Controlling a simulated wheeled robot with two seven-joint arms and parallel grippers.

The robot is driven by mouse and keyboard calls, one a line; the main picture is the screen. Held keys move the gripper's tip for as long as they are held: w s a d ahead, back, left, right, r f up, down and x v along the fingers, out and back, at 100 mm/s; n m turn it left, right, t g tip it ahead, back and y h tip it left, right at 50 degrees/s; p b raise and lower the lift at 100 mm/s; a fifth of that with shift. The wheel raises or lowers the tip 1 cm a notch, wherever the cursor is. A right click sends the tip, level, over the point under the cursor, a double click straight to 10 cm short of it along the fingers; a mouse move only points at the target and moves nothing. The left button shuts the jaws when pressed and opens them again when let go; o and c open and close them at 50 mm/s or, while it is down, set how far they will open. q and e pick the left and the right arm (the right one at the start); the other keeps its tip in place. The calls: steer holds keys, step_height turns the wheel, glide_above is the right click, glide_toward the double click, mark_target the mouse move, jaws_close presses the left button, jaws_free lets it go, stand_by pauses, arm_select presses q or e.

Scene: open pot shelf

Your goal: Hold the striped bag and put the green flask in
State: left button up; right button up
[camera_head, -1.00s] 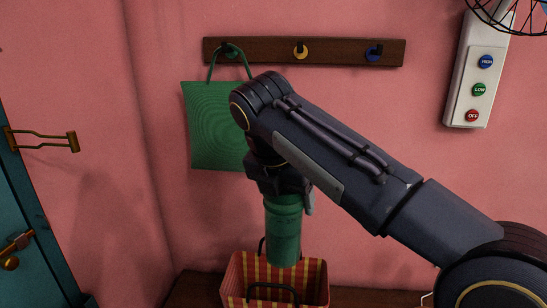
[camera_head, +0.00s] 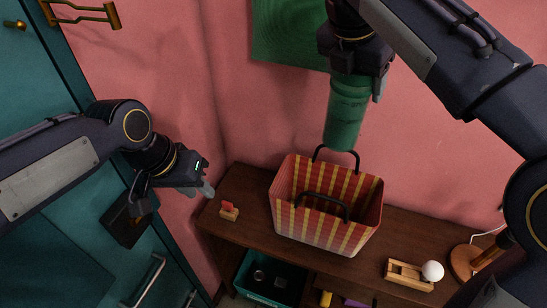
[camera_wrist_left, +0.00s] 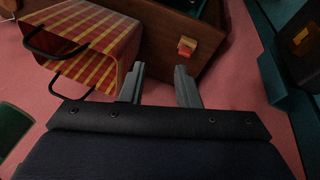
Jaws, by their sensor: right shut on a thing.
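The striped bag (camera_head: 322,232), red and yellow with two black handles, stands upright and open on the wooden shelf top. It also shows in the left wrist view (camera_wrist_left: 105,38), at the upper left. My right gripper (camera_head: 357,72) is shut on the green flask (camera_head: 347,112) and holds it upright over the back part of the bag's opening.
A small block with a red top (camera_head: 229,210) lies on the shelf top (camera_head: 246,187) left of the bag. A wooden holder (camera_head: 405,275) with a white ball is at the right. A teal bin (camera_head: 268,280) sits below.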

arm_select(q)
steer(key=w+d+f+m+g+y, duration=0.1)
steer(key=w+d+m+g, duration=0.1)
steer(key=w+d, duration=0.5)
steer(key=y, duration=0.2)
glide_toward(275, 192)
steer(key=shift+m+g, duration=0.3)
steer(key=shift+g, duration=0.1)
steer(key=f, duration=0.7)
steer(key=w+f, duration=0.1)
steer(key=f, duration=0.2)
steer(key=shift+w+d+f, duration=0.1)
steer(key=shift+f, duration=0.3)
steer(key=shift+c, duration=0.3)
jaws_close()
